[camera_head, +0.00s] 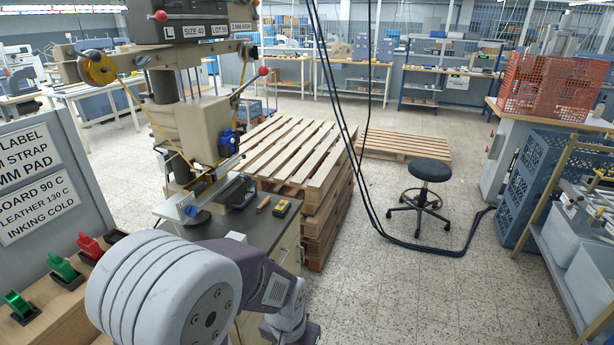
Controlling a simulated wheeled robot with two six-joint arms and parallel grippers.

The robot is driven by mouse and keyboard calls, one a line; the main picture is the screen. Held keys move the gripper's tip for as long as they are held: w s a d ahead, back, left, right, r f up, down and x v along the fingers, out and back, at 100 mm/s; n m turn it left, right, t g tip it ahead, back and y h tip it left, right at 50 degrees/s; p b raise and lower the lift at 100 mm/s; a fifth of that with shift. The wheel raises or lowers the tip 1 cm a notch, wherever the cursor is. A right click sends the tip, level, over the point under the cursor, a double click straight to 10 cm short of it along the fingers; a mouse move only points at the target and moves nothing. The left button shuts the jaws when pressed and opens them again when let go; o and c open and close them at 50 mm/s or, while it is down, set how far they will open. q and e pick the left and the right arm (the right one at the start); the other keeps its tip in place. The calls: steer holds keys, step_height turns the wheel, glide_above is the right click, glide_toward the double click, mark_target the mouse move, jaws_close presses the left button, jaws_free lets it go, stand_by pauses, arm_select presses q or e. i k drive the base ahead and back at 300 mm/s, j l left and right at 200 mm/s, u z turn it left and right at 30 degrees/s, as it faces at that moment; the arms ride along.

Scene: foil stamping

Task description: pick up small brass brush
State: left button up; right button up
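A small brown item (263,204), which looks like the small brass brush, lies on the dark top of the press bench (232,222). It is too small to make out bristles. A small yellow and black item (281,208) lies just right of it, apart from it. One of my arms crosses the lower left of the view, in front of the bench. Its links hide part of the bench front.
A grey panel with labels (32,190) and colored switches (62,268) is at left. A black stool (432,170) stands on open floor.

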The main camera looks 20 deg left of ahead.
mark_target(267, 201)
steer(key=i+l, duration=0.1)
steer(key=i, duration=0.7)
steer(key=i+l, duration=0.1)
steer(key=i, duration=0.75)
steer(key=i+l, duration=0.15)
steer(key=i, duration=0.65)
steer(key=i+j+u, duration=0.1)
steer(key=i+u, duration=0.2)
steer(key=u, duration=0.15)
steer(key=i+u, duration=0.25)
steer(key=u, duration=0.25)
steer(key=i+u, duration=0.3)
steer(key=u, duration=0.15)
steer(key=i+l+u, duration=0.25)
steer(key=u, duration=0.25)
steer(key=i+u, duration=0.35)
steer(key=i+l+u, duration=0.1)
steer(key=u, duration=0.3)
steer(key=l, duration=0.1)
